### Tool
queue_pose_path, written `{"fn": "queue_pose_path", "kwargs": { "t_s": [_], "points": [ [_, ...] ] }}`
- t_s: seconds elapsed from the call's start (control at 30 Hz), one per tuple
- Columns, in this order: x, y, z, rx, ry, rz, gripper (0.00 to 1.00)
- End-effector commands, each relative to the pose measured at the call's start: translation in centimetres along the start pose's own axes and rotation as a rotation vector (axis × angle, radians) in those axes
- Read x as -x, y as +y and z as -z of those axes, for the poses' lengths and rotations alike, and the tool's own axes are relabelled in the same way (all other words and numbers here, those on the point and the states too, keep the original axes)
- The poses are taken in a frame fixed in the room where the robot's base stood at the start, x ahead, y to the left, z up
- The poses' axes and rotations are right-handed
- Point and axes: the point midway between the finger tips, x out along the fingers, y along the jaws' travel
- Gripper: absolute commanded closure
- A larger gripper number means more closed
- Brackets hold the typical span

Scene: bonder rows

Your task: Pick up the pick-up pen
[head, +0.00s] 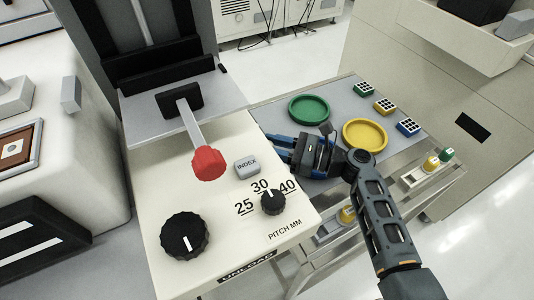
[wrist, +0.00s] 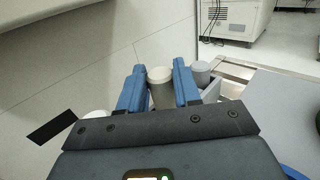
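My gripper (head: 275,143) is above the left part of the grey table, its blue fingers pointing left toward the cream machine. In the wrist view, the gripper (wrist: 160,65) has its two blue fingers apart. A grey cylinder with a pale top (wrist: 160,75) shows between them; I cannot tell whether it is touched or stands beyond. Another grey cylinder (wrist: 201,72) stands to its right, just past the right finger. I cannot clearly identify the pick-up pen in either view.
The grey table (head: 338,92) holds a green dish (head: 308,109), a yellow dish (head: 365,135) and small blocks such as a blue one (head: 408,127). Bottles stand on a side shelf (head: 423,174). The cream machine's red-knobbed lever (head: 208,163) is close to my gripper.

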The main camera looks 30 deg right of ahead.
Motion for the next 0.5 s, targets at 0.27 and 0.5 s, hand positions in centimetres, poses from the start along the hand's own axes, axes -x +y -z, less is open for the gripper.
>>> {"fn": "queue_pose_path", "kwargs": {
  "t_s": [0.27,0.5],
  "points": [
    [0.02,0.00,-0.01,0.000,0.000,0.000,0.98],
    [0.02,0.00,-0.11,0.000,0.000,0.000,0.99]
  ]
}}
